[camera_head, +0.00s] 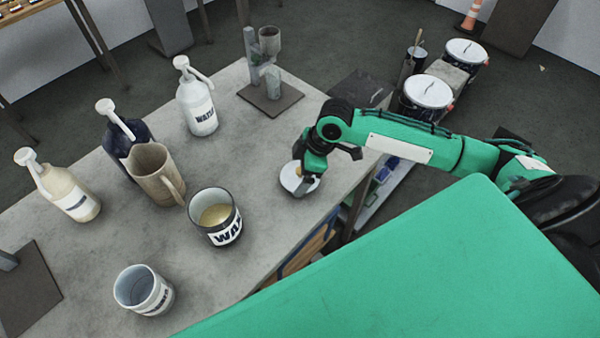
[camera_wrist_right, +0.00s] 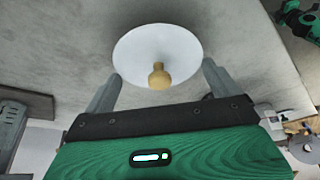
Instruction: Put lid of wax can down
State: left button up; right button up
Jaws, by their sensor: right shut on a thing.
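The lid of the wax can (camera_head: 291,180) is a round white disc with a small tan knob. My right gripper (camera_head: 306,180) is shut on it at the table's right part. In the wrist view the white lid (camera_wrist_right: 150,45) shows between and beyond the fingers of my right gripper (camera_wrist_right: 160,78). The lid is at or just above the tabletop; I cannot tell if it touches. The open wax can (camera_head: 227,237) stands upright to the lower left, with yellowish content inside. My left gripper is not in view.
On the grey table (camera_head: 255,145) stand a white water bottle (camera_head: 196,105), a dark pump bottle (camera_head: 118,138), a cream pump bottle (camera_head: 70,195), a beige jug (camera_head: 153,180) and a grey-white can (camera_head: 145,297). A stand (camera_head: 270,98) is at the back corner. Bare tabletop surrounds the lid.

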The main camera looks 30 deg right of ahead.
jog(key=shift+f, duration=1.1)
jog(key=shift+f, duration=0.15)
jog(key=o, duration=0.6)
jog(key=shift+o, duration=0.2)
jog(key=b+v, duration=0.1)
jog(key=v, duration=1.1)
jog(key=shift+r, duration=0.2)
jog(key=shift+f, duration=0.1)
